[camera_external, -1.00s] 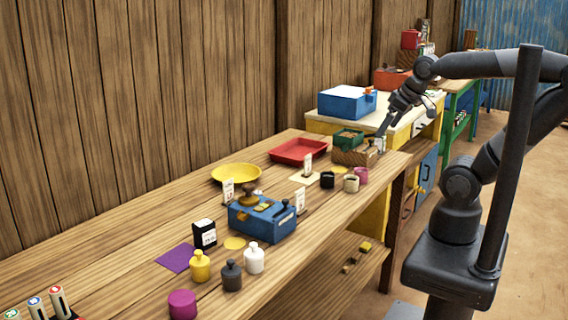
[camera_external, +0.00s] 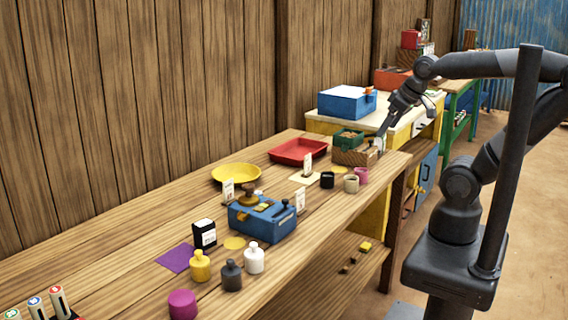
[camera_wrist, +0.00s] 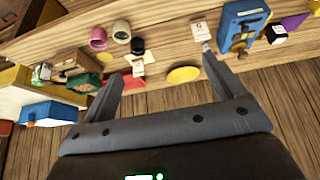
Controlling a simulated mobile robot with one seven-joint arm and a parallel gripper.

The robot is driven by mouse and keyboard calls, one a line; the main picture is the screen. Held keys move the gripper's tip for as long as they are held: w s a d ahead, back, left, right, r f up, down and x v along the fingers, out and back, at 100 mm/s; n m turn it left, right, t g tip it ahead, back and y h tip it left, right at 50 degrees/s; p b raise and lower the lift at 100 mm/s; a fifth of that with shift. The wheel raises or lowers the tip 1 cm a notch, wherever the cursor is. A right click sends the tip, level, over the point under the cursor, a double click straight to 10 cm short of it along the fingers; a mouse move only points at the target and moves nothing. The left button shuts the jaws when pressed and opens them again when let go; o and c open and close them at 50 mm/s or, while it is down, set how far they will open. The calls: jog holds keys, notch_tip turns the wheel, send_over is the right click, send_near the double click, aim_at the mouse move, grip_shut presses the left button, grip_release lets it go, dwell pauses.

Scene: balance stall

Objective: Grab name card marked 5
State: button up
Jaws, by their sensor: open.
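Several white name cards stand on the wooden table: one card (camera_external: 228,190) is left of the blue balance box, another card (camera_external: 300,200) is at its right end, and a third card (camera_external: 308,162) is farther back. Their marks are too small to read, so I cannot tell which is 5. In the wrist view, a pale card (camera_wrist: 200,30) lies beyond the right fingertip, and another card (camera_wrist: 138,68) is near the left finger. My gripper (camera_wrist: 162,62) is open with nothing between its fingers. In the external view, my gripper (camera_external: 384,130) is above the table's far right end.
The blue box (camera_external: 262,220), yellow plate (camera_external: 236,173), red tray (camera_external: 298,151) and wooden crate (camera_external: 352,158) stand on the table. Small cups, including a black cup (camera_external: 327,180), stand near the right edge.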

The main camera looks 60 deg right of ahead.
jog(key=shift+c, duration=1.2)
jog(key=g, duration=0.1)
send_near(301, 196)
notch_tip(301, 196, down, 2)
jog(key=shift+w+x, duration=0.15)
jog(key=shift+x, duration=2.65)
jog(key=shift+w+x, duration=0.15)
jog(key=shift+x, duration=2.7)
jog(key=shift+r, duration=0.2)
jog(key=shift+c, duration=0.5)
jog(key=c, duration=1)
jog(key=shift+o, duration=0.2)
